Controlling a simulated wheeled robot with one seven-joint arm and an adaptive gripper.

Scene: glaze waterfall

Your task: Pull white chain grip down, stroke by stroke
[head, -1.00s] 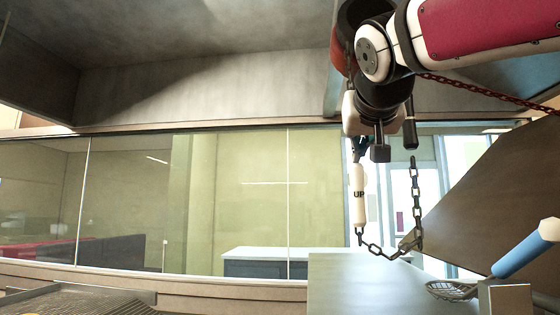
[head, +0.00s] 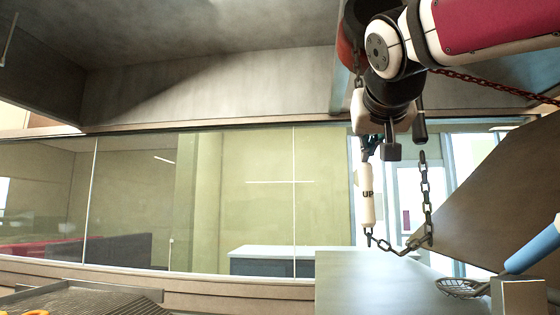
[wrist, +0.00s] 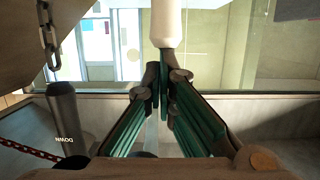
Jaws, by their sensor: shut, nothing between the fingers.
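The white chain grip (head: 367,194), marked "UP", hangs upright below my gripper in the head view. In the wrist view, which is upside down, the white grip (wrist: 166,22) shows at top centre. My gripper (wrist: 163,84) is shut, its green-padded fingertips together at the narrow end of the white grip. I cannot tell whether they touch it. In the head view my gripper (head: 368,152) is partly hidden behind my wrist. A dark grip (wrist: 66,118) marked "DOWN" hangs beside it, also in the head view (head: 420,127).
A dark chain (head: 427,195) loops from the white grip's lower end up towards the dark grip. A red chain (head: 480,87) runs right. A grey counter (head: 370,285) lies below. A blue-handled strainer (head: 532,250) is at lower right. Glass panes (head: 240,200) stand behind.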

